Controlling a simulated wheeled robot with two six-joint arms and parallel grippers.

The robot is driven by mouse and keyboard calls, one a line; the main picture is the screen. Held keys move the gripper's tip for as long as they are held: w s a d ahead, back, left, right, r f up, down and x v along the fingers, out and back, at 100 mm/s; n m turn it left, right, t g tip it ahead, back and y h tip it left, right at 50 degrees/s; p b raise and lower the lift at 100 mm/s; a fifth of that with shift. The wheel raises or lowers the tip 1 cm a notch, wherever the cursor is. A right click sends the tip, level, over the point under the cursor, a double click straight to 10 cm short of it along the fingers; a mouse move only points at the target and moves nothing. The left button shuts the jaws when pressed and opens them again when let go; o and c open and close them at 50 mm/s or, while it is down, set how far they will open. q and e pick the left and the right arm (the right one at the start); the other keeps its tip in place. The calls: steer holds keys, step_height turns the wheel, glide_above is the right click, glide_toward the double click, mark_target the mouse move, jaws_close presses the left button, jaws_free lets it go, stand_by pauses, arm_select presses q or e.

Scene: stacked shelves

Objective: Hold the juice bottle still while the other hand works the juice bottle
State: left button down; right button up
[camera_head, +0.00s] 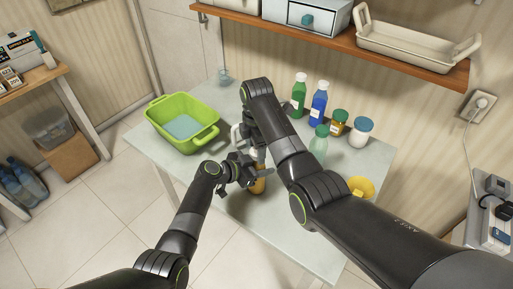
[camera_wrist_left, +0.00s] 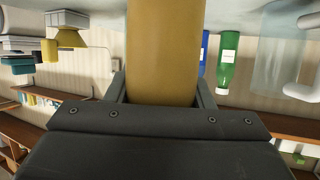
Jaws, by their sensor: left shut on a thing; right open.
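The juice bottle (camera_head: 258,186) is amber-yellow and stands on the pale table. In the head view its upper part is largely hidden by my grippers. In the left wrist view its body (camera_wrist_left: 165,55) fills the middle, between the two fingers. My left gripper (camera_head: 246,177) is shut on the bottle from the left side; its fingers also show in the left wrist view (camera_wrist_left: 162,95). My right gripper (camera_head: 255,152) is open and points down over the bottle's top. Its fingertips and the cap are mostly hidden, so contact cannot be told.
A green basin (camera_head: 182,125) stands at the table's left. Behind my right arm are a green bottle (camera_head: 299,96), a blue bottle (camera_head: 319,103), jars (camera_head: 361,132) and a pale green bottle (camera_head: 319,142). A yellow item (camera_head: 361,187) is at right. A wooden shelf (camera_head: 330,42) overhangs the back.

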steer(key=shift+r, duration=2)
steer(key=shift+c, duration=0.4)
steer(key=shift+r+n, duration=0.7)
steer(key=shift+n, duration=0.5)
step_height(320, 180, up, 2)
steer(key=n, duration=0.4)
steer(key=shift+f, duration=3.95)
